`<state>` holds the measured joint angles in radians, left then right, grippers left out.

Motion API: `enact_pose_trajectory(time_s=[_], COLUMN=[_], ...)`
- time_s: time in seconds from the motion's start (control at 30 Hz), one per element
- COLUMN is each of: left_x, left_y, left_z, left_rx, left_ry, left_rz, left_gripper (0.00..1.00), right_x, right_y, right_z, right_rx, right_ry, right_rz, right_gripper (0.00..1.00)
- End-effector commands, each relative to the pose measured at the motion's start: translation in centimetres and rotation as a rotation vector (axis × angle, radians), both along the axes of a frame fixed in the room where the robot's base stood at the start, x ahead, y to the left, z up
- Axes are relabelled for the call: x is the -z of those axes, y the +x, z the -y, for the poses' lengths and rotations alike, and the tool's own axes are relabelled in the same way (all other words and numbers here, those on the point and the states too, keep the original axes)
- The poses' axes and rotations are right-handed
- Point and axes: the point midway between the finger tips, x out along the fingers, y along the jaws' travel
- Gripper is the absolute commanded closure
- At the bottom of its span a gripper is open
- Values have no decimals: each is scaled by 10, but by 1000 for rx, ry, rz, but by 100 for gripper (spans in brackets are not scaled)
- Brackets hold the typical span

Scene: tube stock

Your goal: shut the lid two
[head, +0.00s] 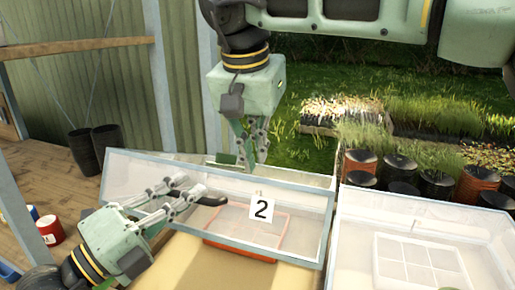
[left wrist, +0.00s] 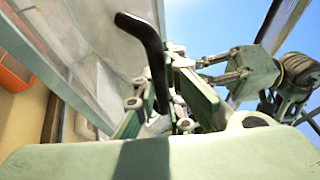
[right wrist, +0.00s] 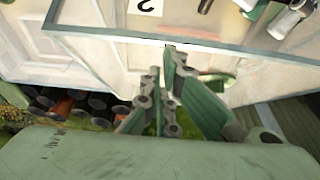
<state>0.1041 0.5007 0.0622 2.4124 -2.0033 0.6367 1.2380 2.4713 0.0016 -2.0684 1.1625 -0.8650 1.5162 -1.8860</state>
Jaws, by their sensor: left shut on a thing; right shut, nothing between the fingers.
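Lid two (head: 310,215) is a clear pane in a pale frame with a white "2" label (head: 261,208). It stands tilted up in the head view; its pane also shows in the right wrist view (right wrist: 215,62). My left gripper (head: 185,195) is shut on its black handle (head: 212,200), which rises between the fingers in the left wrist view (left wrist: 150,45). My right gripper (head: 250,155) is shut and empty, just behind the lid's top edge. In the right wrist view its fingers (right wrist: 165,75) are close to the frame edge; I cannot tell whether they touch.
An orange-rimmed tray (head: 240,252) shows through the lid. Another clear-lidded frame (head: 345,225) with a pale grid inside stands at the right. Several black-topped pots (head: 437,182) stand behind it. Dark buckets (head: 82,150) and a red tin (head: 49,230) are at the left.

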Motion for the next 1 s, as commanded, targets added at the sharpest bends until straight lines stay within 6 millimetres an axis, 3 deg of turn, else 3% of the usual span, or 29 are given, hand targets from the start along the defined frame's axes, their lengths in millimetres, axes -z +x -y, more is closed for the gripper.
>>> enact_pose_trajectory(time_s=[0.37, 0.67, 0.97, 1.0], left_x=[0, 0, -3, -3], left_y=[0, 0, 0, 0], left_z=[0, -1, -1, -1], left_rx=[-2, -2, -4, -4], left_ry=[5, 5, 1, 0], left_rz=[2, 3, 10, 11], left_gripper=[100, 100, 100, 90], right_x=[1, 23, 27, 27], right_y=[-1, -20, -23, -23], right_z=[0, -6, -8, -8], right_rx=[0, -3, -2, -3], right_ry=[1, -2, -3, -3], right_rz=[0, -4, -7, -8], right_gripper=[100, 100, 100, 100])
